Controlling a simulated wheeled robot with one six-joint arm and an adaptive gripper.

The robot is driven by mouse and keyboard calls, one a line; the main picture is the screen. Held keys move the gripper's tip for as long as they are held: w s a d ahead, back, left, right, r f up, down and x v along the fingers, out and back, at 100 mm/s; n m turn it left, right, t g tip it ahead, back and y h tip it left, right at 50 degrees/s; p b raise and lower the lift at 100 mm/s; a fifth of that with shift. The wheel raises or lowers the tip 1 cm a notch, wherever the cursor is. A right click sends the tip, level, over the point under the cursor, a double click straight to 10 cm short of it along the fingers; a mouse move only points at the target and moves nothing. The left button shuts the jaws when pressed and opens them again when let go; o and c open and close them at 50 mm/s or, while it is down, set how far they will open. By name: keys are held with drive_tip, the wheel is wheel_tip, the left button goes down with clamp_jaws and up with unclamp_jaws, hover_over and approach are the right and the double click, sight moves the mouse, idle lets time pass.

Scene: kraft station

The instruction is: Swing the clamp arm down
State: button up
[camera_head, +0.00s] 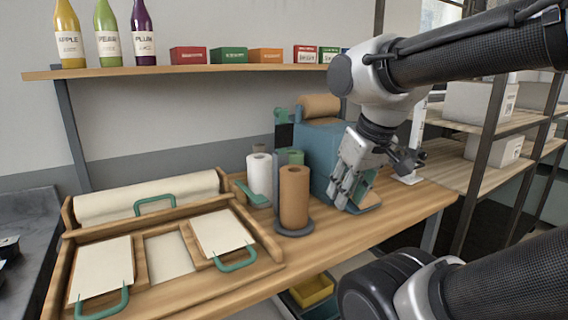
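No part can be clearly made out as the clamp arm. A blue machine (318,145) stands on the wooden bench, with a brown roll (320,105) on top and a green-and-dark fitting (282,117) at its upper left. My gripper (345,195) points down in front of the machine's right side. A small green piece (368,182) on a dark base shows right beside the fingers. The gripper hides part of this piece, and I cannot tell whether they touch. The fingers are too small and overlapped to show their opening.
A brown paper roll (294,197) on a dark stand and a white roll (259,175) stand left of my gripper. Wooden trays with paper (105,268) and green handles fill the bench's left. A shelf (200,70) with bottles and boxes hangs above.

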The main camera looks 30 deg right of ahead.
drive_tip(key=shift+f, duration=0.3)
drive_tip(key=c, duration=0.3)
drive_tip(key=shift+g, duration=0.5)
drive_tip(key=w, duration=0.4)
drive_tip(key=shift+r, duration=0.35)
clamp_jaws()
drive_tip(key=shift+t, duration=0.7)
drive_tip(key=w+r, duration=0.5)
drive_tip(key=w, duration=0.4)
drive_tip(key=w+r, duration=0.6)
drive_tip(key=w, duration=0.3)
drive_tip(key=w+r, duration=0.5)
drive_tip(key=w, duration=0.4)
drive_tip(key=shift+w+d+r, duration=0.15)
drive_tip(key=shift+w+r, duration=0.1)
drive_tip(key=shift+r, duration=0.1)
wheel_tip(320, 180, up, 7)
drive_tip(key=w, duration=0.2)
drive_tip(key=x, duration=1.1)
drive_tip(key=shift+t, duration=0.3)
drive_tip(key=s, duration=0.4)
drive_tip(key=shift+a, duration=0.2)
drive_tip(key=shift+s, duration=0.1)
